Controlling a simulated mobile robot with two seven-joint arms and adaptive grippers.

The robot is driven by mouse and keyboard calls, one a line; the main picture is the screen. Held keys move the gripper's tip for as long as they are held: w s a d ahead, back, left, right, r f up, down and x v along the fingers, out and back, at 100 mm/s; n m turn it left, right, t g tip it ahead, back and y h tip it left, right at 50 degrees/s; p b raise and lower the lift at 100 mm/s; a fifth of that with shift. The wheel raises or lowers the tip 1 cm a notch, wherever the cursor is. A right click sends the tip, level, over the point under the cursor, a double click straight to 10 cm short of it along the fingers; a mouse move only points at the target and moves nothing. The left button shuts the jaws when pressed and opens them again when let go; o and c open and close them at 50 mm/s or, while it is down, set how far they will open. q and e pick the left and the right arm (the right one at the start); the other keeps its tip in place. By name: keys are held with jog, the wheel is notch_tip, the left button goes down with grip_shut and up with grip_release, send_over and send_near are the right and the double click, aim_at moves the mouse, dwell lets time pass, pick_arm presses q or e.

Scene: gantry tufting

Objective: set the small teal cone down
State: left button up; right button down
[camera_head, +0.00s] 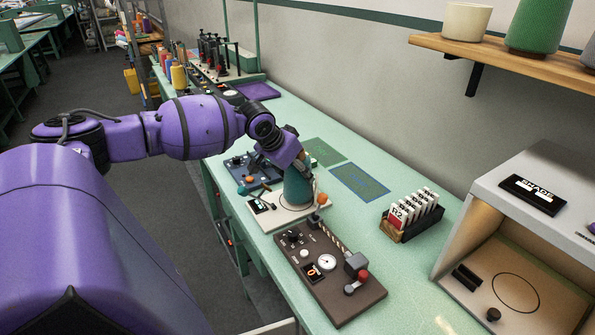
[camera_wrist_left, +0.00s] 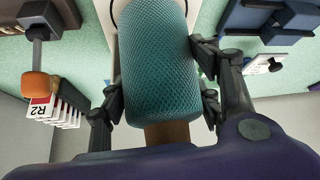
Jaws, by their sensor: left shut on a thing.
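The small teal cone (camera_head: 298,187) stands roughly upright in the head view, above or on a white plate device (camera_head: 264,219) with a dark circle outline. I cannot tell whether its base touches the plate. My left gripper (camera_head: 290,162) holds the cone from above and behind. In the left wrist view the teal cone (camera_wrist_left: 160,70) fills the middle, with its ribbed mesh surface between the dark fingers of my left gripper (camera_wrist_left: 160,88). A brown core end shows at its lower edge. My right gripper is not in view.
A brown control panel (camera_head: 335,302) with a gauge and a red knob lies in front of the plate. A dark blue device (camera_head: 243,165) sits behind it. A card holder (camera_head: 408,228) and a grey shade booth (camera_head: 545,165) stand right. A blue-outlined green mat (camera_head: 360,182) is empty.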

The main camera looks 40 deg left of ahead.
pick_arm(q)
jog(key=shift+f, duration=0.1)
jog(key=o, duration=1)
jog(key=shift+o, duration=0.2)
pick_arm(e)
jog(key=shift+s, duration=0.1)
pick_arm(q)
jog(key=shift+r, duration=0.25)
jog(key=p+v, duration=0.3)
jog(key=v, duration=0.9)
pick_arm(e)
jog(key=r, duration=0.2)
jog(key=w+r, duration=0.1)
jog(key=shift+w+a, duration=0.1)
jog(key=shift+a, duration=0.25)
pick_arm(q)
jog(key=shift+f, duration=0.15)
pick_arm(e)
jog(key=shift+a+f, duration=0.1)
